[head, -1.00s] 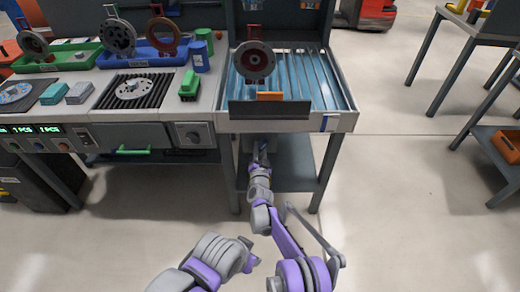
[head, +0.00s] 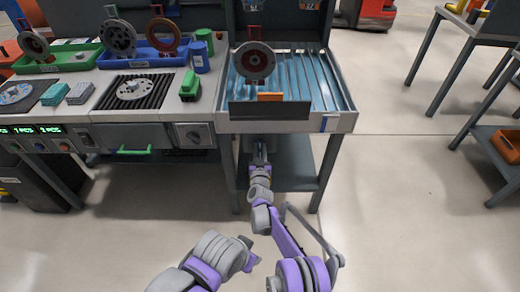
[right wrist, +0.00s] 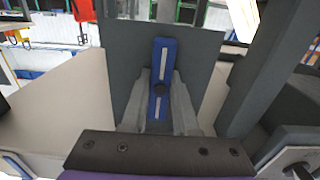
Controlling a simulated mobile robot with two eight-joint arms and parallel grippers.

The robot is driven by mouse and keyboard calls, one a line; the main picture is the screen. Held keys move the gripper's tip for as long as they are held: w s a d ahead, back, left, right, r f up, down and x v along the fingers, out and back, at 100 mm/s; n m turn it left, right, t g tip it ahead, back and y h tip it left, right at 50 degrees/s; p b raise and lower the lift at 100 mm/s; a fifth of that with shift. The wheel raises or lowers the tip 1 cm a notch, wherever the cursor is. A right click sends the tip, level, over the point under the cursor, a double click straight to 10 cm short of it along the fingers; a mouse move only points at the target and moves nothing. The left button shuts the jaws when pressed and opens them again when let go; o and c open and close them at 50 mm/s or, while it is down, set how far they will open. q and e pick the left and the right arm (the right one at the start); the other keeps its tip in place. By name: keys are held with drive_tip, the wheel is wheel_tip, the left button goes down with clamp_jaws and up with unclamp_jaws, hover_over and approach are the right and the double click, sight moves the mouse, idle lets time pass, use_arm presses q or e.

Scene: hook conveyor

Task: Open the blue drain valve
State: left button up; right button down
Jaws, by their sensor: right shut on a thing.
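The blue drain valve handle (right wrist: 158,112) shows in the right wrist view as a long blue bar with pale stripes and a dark round pivot. It stands nearly upright in that picture, in front of a dark grey panel. My right gripper (right wrist: 160,104) is shut on it, with a grey finger on each side. In the head view my right gripper (head: 260,147) is under the front of the wash basin (head: 340,122), where the valve cannot be made out. My left gripper is not in view.
A dark disc (head: 255,62) hangs over the blue ribbed basin. Below is a grey shelf (head: 290,173) between table legs. A workbench with a control panel (head: 65,140) stands at left. Open floor lies at right, before another table (head: 485,40).

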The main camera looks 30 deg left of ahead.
drive_tip(key=shift+r, duration=0.1)
drive_tip(key=c, duration=0.7)
unclamp_jaws()
